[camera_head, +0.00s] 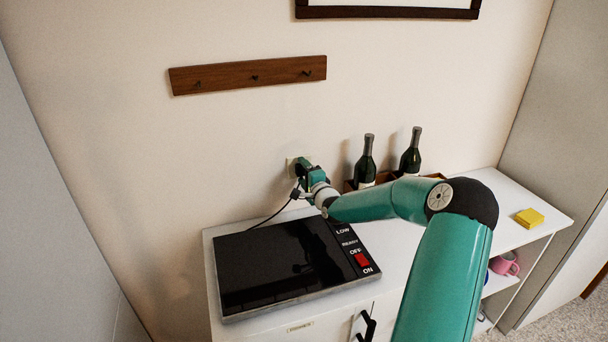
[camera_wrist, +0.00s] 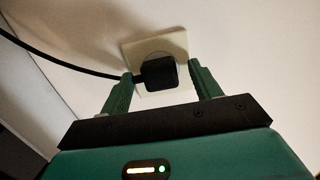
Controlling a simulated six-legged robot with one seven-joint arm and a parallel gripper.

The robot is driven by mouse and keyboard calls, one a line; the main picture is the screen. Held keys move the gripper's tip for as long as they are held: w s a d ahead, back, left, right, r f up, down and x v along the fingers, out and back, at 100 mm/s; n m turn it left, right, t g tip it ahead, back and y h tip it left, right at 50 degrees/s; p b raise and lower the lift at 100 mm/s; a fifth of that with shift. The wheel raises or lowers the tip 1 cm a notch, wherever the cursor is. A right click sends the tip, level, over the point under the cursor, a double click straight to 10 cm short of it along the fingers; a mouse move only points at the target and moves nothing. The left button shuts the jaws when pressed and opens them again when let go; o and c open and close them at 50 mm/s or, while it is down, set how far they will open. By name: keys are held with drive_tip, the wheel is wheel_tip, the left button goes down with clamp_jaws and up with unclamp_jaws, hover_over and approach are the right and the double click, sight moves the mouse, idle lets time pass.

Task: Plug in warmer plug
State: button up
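The warmer (camera_head: 290,266) is a flat black-topped plate with LOW, READY, OFF and ON labels and a red switch, lying on the white cabinet. Its black plug (camera_wrist: 160,74) is at the round recess of the cream wall outlet (camera_wrist: 174,43); how deep it sits is hard to tell. The black cord (camera_wrist: 62,58) leaves the plug to the left, and runs down to the warmer (camera_head: 270,217) in the head view. My gripper (camera_wrist: 162,78) is open, its green fingers on either side of the plug with a visible gap on the right. In the head view my gripper (camera_head: 304,170) hides the plug.
Two dark bottles (camera_head: 365,163) (camera_head: 411,153) stand in a wooden holder right of my gripper, behind my arm. A wooden peg rail (camera_head: 250,74) hangs above on the wall. A yellow block (camera_head: 529,217) lies on the right; a pink mug (camera_head: 504,265) is on a shelf below.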

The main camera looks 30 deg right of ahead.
drive_tip(key=shift+s, duration=0.1)
drive_tip(key=s+a, duration=0.1)
drive_tip(key=s, duration=1.2)
drive_tip(key=shift+s+a, duration=0.3)
drive_tip(key=shift+a, duration=0.1)
